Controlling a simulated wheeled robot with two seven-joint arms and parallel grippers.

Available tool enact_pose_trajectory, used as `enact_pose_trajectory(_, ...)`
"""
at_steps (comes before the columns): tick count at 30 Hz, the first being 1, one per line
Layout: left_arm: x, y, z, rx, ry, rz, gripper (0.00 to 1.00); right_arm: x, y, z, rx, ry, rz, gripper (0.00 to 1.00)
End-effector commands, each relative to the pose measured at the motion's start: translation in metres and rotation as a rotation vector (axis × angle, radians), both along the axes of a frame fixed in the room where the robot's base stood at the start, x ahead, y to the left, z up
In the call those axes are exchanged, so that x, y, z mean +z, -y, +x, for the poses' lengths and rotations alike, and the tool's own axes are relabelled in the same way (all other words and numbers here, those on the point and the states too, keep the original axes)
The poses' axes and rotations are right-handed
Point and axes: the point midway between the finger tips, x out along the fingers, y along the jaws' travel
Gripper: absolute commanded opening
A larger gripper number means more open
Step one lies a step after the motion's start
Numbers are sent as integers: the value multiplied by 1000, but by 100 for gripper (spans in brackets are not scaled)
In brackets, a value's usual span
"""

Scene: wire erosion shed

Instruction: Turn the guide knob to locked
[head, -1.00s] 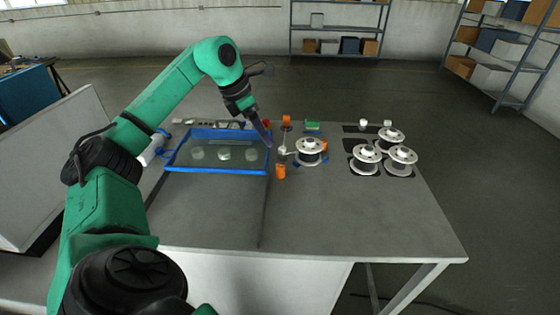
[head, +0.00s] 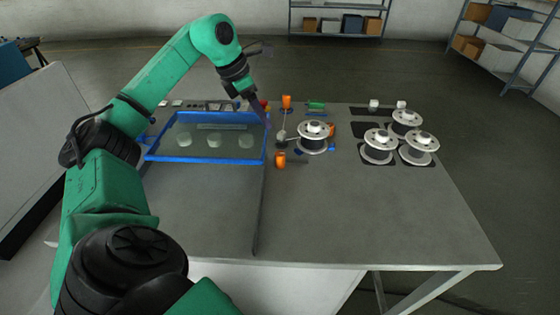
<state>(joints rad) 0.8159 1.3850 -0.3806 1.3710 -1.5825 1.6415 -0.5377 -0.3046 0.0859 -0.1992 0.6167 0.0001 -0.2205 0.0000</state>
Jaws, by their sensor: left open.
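My left gripper (head: 266,126) points down at the right edge of the blue-rimmed tray (head: 205,161), near the small fittings there. It is open, and I see nothing between its fingers. An orange piece (head: 287,102) stands behind and right of it, and another orange piece (head: 280,160) sits in front. A small red part (head: 265,104) shows just behind the gripper. I cannot tell which of these is the guide knob or how it is turned. A grey-white spool (head: 313,137) stands right of the fittings. My right gripper is not in view.
Three more spools (head: 377,148) stand on dark mats at the right, with two small white pieces (head: 374,104) behind them. A green piece (head: 316,106) lies at the back. Round pale pieces (head: 213,140) sit inside the tray. The table's front right (head: 380,215) is clear.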

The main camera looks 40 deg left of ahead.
Motion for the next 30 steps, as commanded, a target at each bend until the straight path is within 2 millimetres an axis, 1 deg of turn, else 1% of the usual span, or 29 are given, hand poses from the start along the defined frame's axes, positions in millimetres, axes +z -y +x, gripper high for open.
enact_pose_trajectory(1, -21, 0, 0, 0, -1, 0, 72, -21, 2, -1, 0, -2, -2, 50)
enact_pose_trajectory(4, -35, 0, 0, 0, -1, 0, 72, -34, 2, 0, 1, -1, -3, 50)
enact_pose_trajectory(5, -37, 0, 0, 0, -1, 0, 72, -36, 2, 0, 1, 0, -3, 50)
enact_pose_trajectory(8, -40, 1, 2, 0, -1, 0, 72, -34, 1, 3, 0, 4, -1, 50)
enact_pose_trajectory(10, -47, 3, 5, -1, -4, 0, 72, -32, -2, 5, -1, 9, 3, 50)
enact_pose_trajectory(14, -74, 8, 15, -2, -6, -1, 72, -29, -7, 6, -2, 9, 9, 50)
enact_pose_trajectory(15, -84, 10, 19, -1, -6, -1, 72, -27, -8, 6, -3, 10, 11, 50)
enact_pose_trajectory(21, -132, 19, 38, 1, -4, -4, 72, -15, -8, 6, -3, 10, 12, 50)
enact_pose_trajectory(24, -150, 22, 45, 0, -3, -4, 72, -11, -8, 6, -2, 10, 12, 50)
enact_pose_trajectory(27, -162, 24, 49, 1, -2, -3, 72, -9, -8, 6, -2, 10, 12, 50)
enact_pose_trajectory(30, -167, 24, 51, 1, 0, 0, 72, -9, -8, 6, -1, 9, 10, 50)
